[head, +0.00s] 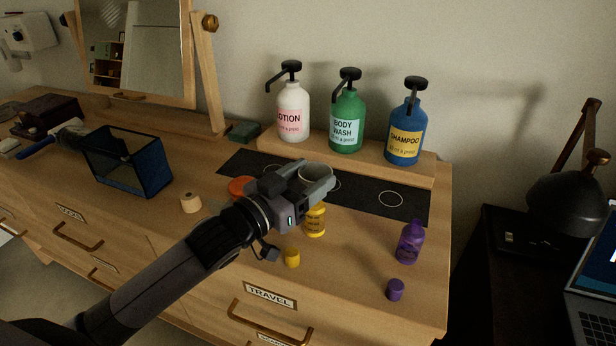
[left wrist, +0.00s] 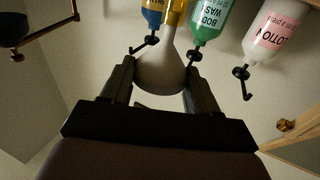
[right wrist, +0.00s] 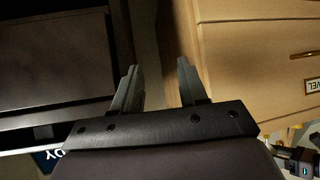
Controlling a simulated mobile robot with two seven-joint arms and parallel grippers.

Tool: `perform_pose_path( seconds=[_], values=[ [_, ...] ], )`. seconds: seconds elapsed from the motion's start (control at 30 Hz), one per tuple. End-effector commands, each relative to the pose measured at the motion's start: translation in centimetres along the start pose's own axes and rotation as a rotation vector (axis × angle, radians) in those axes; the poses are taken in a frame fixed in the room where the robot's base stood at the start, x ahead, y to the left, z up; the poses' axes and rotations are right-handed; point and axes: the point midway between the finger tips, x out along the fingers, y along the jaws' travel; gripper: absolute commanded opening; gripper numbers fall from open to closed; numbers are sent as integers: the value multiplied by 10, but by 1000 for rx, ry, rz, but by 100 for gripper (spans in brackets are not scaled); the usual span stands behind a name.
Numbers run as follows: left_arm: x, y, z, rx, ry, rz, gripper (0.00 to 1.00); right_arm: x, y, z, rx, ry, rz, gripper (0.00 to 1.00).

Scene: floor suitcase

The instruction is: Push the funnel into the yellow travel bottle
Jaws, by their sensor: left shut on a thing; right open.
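My left gripper (head: 318,180) is shut on the pale grey funnel (head: 315,172), gripping its cone from both sides. In the left wrist view the funnel (left wrist: 160,72) sits between the fingers, its narrow end toward the yellow travel bottle (left wrist: 175,12). In the head view the yellow travel bottle (head: 314,221) stands upright on the dresser just below the gripper. Its mouth is hidden by the gripper, so I cannot tell how far the spout is inside. My right gripper (right wrist: 157,78) is open and empty, beside the dresser front in the right wrist view.
A yellow cap (head: 292,257), purple bottle (head: 409,244) and purple cap (head: 395,289) are near the front. Lotion (head: 292,112), body wash (head: 346,122) and shampoo (head: 405,132) pumps stand on a shelf (head: 370,163) behind. An orange-red item (head: 240,187) is partly hidden by my arm.

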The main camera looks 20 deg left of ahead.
Motion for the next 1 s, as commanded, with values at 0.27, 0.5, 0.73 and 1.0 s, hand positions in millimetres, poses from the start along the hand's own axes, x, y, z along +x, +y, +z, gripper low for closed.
perform_pose_path(
  seconds=[0.27,0.5,0.73,1.0],
  values=[
    [0,0,6,-1,0,0,32,2,0,2,0,0,0,43],
    [0,0,10,-1,-1,0,32,3,0,4,0,0,0,43],
    [-1,0,14,0,0,0,32,4,0,5,0,0,0,43],
    [-1,0,14,0,0,0,32,4,0,5,0,0,0,43]
  ],
)
